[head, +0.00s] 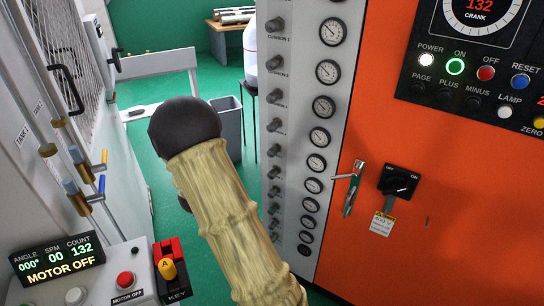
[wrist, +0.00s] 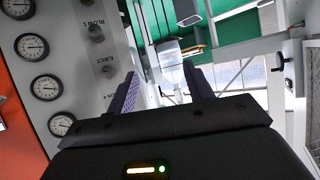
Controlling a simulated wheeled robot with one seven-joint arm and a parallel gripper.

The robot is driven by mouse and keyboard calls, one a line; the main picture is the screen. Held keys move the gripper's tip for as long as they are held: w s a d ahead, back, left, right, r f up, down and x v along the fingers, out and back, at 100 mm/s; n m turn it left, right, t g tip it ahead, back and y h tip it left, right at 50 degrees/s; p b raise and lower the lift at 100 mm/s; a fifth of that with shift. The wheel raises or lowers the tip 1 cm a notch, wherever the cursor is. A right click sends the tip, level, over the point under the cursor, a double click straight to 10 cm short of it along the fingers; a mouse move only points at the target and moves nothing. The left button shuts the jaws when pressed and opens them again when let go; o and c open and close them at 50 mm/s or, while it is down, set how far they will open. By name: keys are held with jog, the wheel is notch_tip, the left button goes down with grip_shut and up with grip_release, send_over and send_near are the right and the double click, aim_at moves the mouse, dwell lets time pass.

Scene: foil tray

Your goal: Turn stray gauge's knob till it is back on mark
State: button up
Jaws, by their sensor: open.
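A grey panel (head: 298,120) carries a column of round white gauges, such as the top gauge (head: 332,31), each with a dark knob (head: 275,62) to its left. The needles are too small to tell which gauge is off its mark. In the wrist view, several gauges (wrist: 46,87) stand at the left, with a knob (wrist: 96,32) labelled BLOW 1 and a knob (wrist: 107,70) labelled EJECT. My gripper (wrist: 160,70) is open and empty, its fingers apart and to the right of these knobs. In the head view my sleeved arm hides the fingers.
An orange cabinet (head: 385,120) with a switch (head: 400,182) and a protruding handle (head: 352,188) is right of the panel. A wire-mesh guard (head: 45,50) and a control box (head: 95,285) reading MOTOR OFF are at the left. A grey bin (head: 228,120) stands on the green floor beyond my arm.

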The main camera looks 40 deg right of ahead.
aim_at(270, 154)
jog(key=s+d+f+m+g+h+b, duration=0.1)
jog(key=s+d+f+m+g+h, duration=0.1)
jog(key=d+h, duration=0.6)
notch_tip(270, 154, down, 2)
jog(key=shift+s+d+f+m+g+h, duration=0.15)
jog(key=shift+s+d+m+g+h, duration=0.25)
jog(key=shift+m+g, duration=0.65)
jog(key=shift+w+d, duration=0.15)
jog(key=p+x, duration=0.1)
jog(key=x, duration=0.4)
jog(key=p+x, duration=0.1)
jog(key=x, duration=0.5)
jog(key=p+x, duration=0.1)
jog(key=x, duration=0.5)
jog(key=shift+w, duration=0.3)
jog(key=c, duration=1)
